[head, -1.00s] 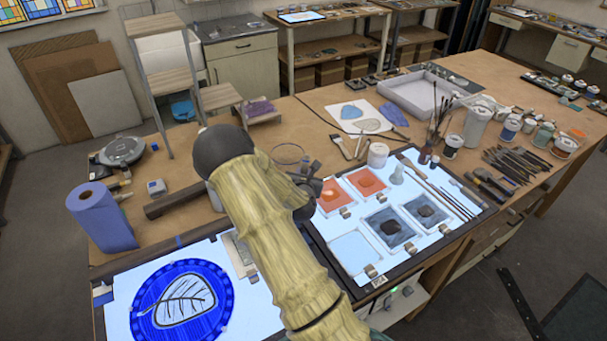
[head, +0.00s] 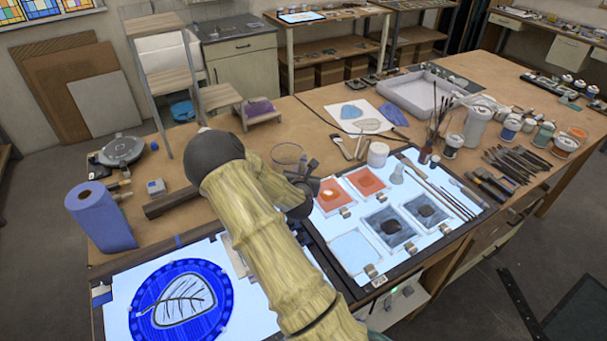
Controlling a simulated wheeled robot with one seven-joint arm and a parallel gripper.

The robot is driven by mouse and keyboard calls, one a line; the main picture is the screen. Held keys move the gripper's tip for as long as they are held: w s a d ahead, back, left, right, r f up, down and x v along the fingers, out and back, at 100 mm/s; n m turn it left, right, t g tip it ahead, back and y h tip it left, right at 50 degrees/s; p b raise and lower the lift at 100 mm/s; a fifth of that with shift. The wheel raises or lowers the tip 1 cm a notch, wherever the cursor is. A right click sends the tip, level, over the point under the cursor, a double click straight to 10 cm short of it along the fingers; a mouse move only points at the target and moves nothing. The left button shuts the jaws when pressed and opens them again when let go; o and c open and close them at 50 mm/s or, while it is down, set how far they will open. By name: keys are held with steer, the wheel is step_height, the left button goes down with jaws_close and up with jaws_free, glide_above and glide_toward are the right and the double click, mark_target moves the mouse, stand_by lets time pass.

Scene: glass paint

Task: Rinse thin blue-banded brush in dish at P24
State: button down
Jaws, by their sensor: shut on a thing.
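My gripper (head: 306,179) is in the middle of the head view, just left of the lit panel with the dishes. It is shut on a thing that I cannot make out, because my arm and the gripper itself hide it. The lit panel (head: 330,222) bears two orange dishes (head: 329,192), (head: 365,181), two grey dishes (head: 390,228), (head: 425,210) and a pale, clear-looking dish (head: 352,251). I cannot read which is P24. Several thin brushes (head: 455,202) lie along the panel's right side. I cannot tell a blue band on any of them.
A white jar (head: 378,155) stands at the panel's back edge. A cup of upright brushes (head: 436,137) and several jars (head: 477,124) stand behind. A blue roll (head: 101,216) and a blue leaf-patterned glass piece (head: 182,306) are at left. The table between roll and gripper is partly clear.

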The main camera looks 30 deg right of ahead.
steer(key=shift+s+d, duration=0.1)
steer(key=shift+s+d, duration=0.3)
steer(key=shift+s, duration=0.2)
steer(key=shift+w, duration=0.1)
steer(key=shift+w+a, duration=0.35)
steer(key=shift+w, duration=0.15)
stand_by(0.5)
steer(key=shift+s+d+b, duration=0.35)
steer(key=shift+s, duration=0.25)
